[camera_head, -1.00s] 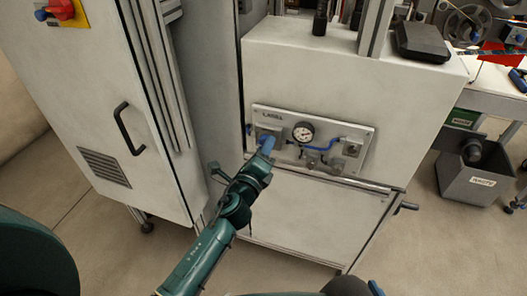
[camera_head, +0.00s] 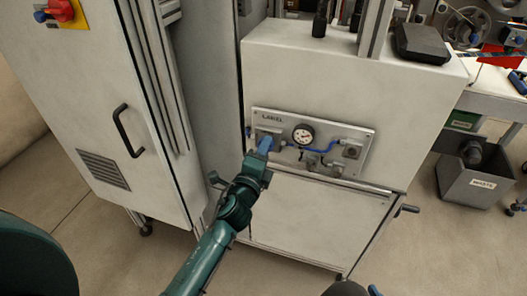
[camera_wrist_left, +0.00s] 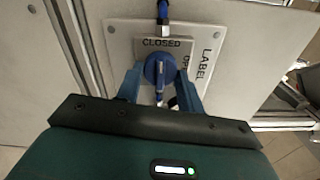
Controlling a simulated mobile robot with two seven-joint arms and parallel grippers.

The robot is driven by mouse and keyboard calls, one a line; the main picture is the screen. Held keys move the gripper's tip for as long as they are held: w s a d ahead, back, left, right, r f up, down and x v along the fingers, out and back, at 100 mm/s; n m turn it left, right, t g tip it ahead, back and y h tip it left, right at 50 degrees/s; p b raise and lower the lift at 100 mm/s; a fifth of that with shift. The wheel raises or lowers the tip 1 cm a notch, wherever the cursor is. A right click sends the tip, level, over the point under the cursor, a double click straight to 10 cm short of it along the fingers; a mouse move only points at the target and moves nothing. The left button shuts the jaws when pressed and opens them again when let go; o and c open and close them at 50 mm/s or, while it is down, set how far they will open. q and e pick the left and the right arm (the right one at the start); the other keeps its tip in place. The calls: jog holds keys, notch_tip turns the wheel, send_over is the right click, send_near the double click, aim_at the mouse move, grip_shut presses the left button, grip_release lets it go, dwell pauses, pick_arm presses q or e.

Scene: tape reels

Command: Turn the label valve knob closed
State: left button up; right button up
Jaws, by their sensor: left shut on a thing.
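The label valve panel (camera_head: 312,141) is a grey plate with the word LABEL, fixed to the front of the white cabinet. It carries a round gauge (camera_head: 303,134) and blue tubing. My left gripper (camera_head: 263,147) reaches the panel's left part. In the left wrist view the blue valve knob (camera_wrist_left: 159,69) sits between the two blue fingers of my left gripper (camera_wrist_left: 160,84), which is shut on it. The knob's ridge points roughly up and down in that view, in line with the word CLOSED above it. Lettering to the right is partly hidden. My right gripper is not seen.
A tall cabinet with a black handle (camera_head: 128,131) and a red rotary switch (camera_head: 60,10) stands at left. A crank handle (camera_head: 408,209) sticks out at the cabinet's lower right. A grey waste bin (camera_head: 474,185) stands on the floor at right.

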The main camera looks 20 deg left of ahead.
pick_arm(q)
jog(key=o, duration=1)
jog(key=s, duration=0.7)
jog(key=shift+s+a, duration=0.15)
jog(key=shift+s, duration=0.1)
